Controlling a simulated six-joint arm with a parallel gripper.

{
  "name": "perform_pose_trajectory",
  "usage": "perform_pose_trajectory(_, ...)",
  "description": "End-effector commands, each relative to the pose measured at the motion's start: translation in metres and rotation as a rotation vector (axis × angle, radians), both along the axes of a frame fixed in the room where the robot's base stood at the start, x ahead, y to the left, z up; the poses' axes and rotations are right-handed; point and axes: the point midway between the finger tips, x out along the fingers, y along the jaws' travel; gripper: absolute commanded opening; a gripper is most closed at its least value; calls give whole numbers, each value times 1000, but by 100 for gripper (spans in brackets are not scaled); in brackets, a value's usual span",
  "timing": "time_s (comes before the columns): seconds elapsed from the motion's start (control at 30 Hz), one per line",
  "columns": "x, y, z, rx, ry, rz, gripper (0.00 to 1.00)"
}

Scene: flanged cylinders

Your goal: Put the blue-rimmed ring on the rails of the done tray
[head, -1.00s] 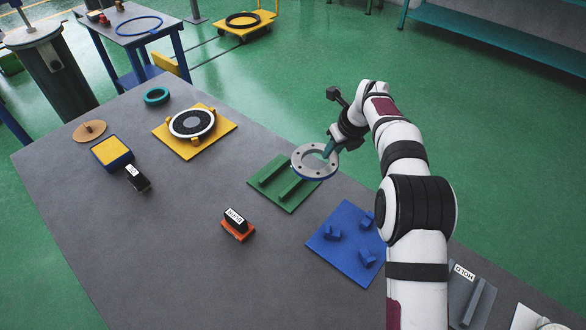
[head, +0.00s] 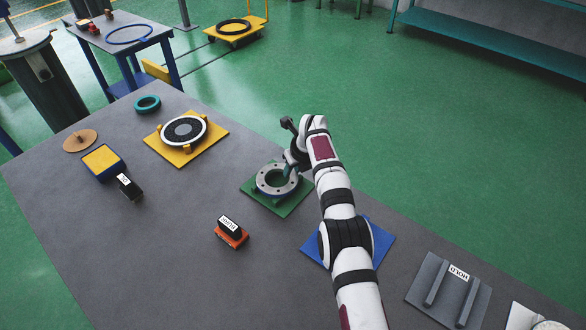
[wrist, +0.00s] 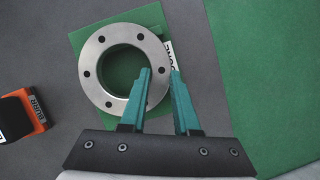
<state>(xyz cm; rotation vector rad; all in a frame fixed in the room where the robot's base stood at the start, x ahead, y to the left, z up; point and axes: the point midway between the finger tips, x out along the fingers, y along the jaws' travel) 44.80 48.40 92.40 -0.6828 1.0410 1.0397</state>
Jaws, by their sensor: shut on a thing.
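The ring is a grey flange with bolt holes; it lies flat over the green done tray (head: 289,208) in the head view (head: 262,184) and also shows in the wrist view (wrist: 91,72). My gripper (head: 290,171) is shut on the ring's right side in the wrist view (wrist: 161,74), one teal finger inside the hole and one outside. The ring is level and low over the tray, covering most of the rails. I cannot tell whether it touches them. The tray's label (wrist: 169,48) is partly hidden beside the ring.
A blue plate (head: 380,237) lies behind my arm, and a grey HOLD tray (head: 448,291) stands at right. An orange-based block (head: 231,233) sits left of the done tray. A yellow fixture (head: 205,143) holds a black-and-white disc.

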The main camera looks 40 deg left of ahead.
Motion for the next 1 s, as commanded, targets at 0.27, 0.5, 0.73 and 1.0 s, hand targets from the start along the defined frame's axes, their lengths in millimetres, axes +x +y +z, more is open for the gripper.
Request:
perform_pose_trajectory(0.27, 0, 0, -1, 0, 0, 0, 60)
perform_pose_trajectory(0.5, 0, 0, 0, 0, 0, 0, 60)
perform_pose_trajectory(0.73, -1, -5, 17, 1, 0, 0, 60)
perform_pose_trajectory(1.0, -11, -31, 82, 2, -3, -1, 60)
